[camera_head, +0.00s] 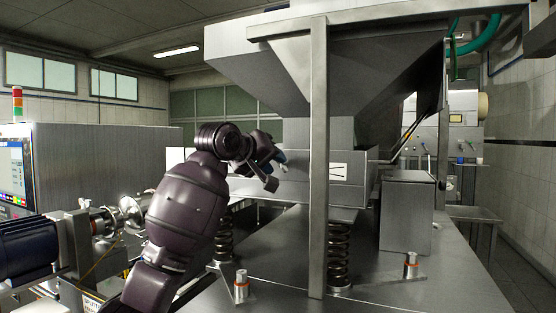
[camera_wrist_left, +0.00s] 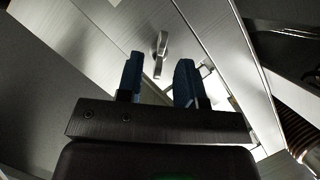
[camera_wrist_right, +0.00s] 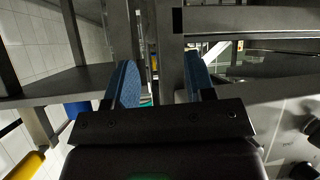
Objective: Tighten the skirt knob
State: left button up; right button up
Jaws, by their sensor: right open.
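A small metal lever-like knob (camera_wrist_left: 161,45) stands on a bright steel panel (camera_wrist_left: 205,30) in the left wrist view, seen through the gap between the fingers. I take it for the skirt knob. My left gripper (camera_wrist_left: 157,78) is open and empty, with its blue-padded fingers apart; the knob appears beyond their tips. In the head view my left gripper (camera_head: 281,160) is in front of the steel box under the hopper, and I cannot make out the knob clearly there. My right gripper (camera_wrist_right: 163,76) is open and empty in the right wrist view and is outside the head view.
Coil springs (camera_head: 339,253) stand on the steel deck (camera_head: 440,292). A blue motor (camera_head: 25,250) is at the left. A steel box (camera_head: 407,215) stands at the right.

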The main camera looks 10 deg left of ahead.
pick_arm(q)
jog(key=shift+x, duration=1.25)
grip_shut()
